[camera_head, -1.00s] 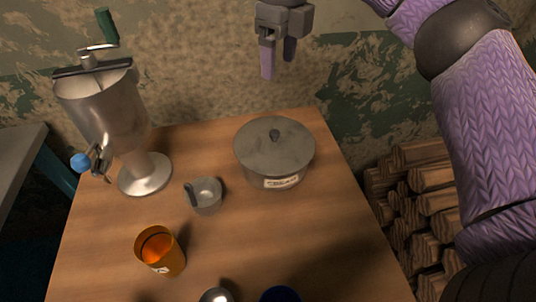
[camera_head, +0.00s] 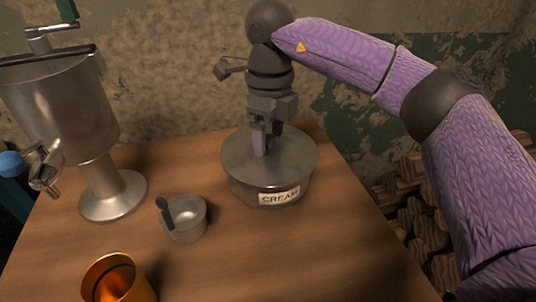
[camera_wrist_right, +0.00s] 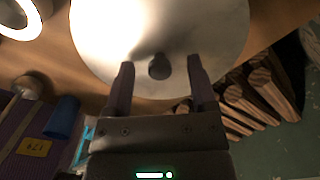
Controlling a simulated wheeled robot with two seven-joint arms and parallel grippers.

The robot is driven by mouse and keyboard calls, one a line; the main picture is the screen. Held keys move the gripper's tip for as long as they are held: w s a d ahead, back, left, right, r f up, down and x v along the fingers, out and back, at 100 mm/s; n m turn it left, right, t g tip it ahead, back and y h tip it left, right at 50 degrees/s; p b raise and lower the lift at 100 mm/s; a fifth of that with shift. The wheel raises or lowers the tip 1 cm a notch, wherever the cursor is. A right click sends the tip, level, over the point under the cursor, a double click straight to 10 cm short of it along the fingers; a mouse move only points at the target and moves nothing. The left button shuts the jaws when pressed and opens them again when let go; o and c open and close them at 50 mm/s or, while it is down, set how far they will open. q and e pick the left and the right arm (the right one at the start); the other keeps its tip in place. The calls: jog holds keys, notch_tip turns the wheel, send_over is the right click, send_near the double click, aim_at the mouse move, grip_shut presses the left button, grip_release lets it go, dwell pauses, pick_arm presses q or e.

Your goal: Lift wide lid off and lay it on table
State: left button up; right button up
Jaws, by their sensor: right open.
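The wide metal lid (camera_head: 290,155) sits flat on the round pot labelled CREAM (camera_head: 245,190) at the back right of the table (camera_head: 225,255). My right gripper (camera_head: 265,148) points down just over the middle of the lid, and its fingers hide the knob in the head view. In the right wrist view the lid (camera_wrist_right: 205,30) shows from above. Its dark knob (camera_wrist_right: 159,66) lies between the tips of my open right gripper (camera_wrist_right: 158,75), with a gap on each side. My left gripper is not in view.
A metal separator (camera_head: 65,110) with a crank stands at the left. A small metal cup (camera_head: 188,220) with a dark handle and an orange cup (camera_head: 118,280) stand left of the pot. Bare table lies in front of the pot. Logs (camera_head: 420,225) lie beyond the right edge.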

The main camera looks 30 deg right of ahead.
grip_shut()
